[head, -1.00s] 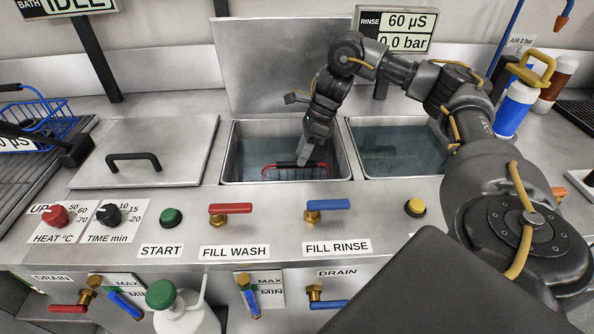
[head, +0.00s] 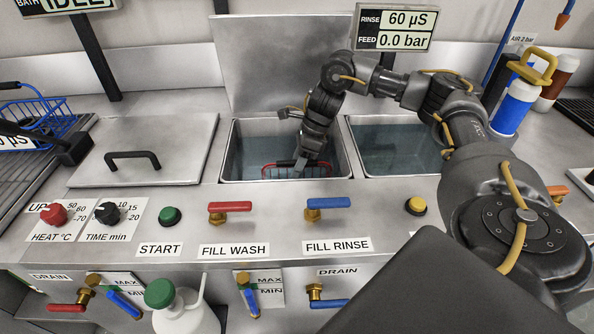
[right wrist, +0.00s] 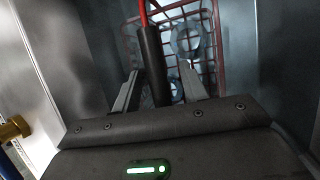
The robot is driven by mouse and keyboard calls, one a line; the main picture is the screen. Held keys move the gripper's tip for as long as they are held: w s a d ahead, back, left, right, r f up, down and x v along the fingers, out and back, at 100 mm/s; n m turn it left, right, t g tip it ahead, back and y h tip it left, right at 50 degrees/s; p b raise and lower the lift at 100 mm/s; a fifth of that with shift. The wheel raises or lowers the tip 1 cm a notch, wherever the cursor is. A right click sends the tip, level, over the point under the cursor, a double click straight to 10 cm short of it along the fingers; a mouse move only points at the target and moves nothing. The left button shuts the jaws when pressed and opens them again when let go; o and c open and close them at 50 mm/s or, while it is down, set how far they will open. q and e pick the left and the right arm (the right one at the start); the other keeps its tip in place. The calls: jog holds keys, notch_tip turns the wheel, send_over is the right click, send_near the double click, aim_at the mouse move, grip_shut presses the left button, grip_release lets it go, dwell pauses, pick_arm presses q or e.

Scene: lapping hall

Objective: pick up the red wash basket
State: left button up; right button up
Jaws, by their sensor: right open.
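The red wash basket (head: 272,170) sits in the left open tank, partly hidden by my right gripper in the head view. In the right wrist view its red wire mesh (right wrist: 211,62) shows, with metal rings inside. Its handle has a dark grip (right wrist: 152,65) and a red bar above that. My right gripper (head: 300,165) points down into the tank at the handle. In the right wrist view the open fingers (right wrist: 160,88) stand on either side of the dark grip. I cannot tell whether either finger touches it.
The wash tank (head: 227,165) has steel walls close around my right gripper. A second water-filled tank (head: 395,145) lies to its right. A closed lid with a black handle (head: 132,160) is to its left. A blue basket (head: 45,120) stands at far left. Red and blue valve levers line the front.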

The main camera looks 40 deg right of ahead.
jog(key=shift+f, duration=0.1)
jog(key=shift+c, duration=0.4)
grip_shut()
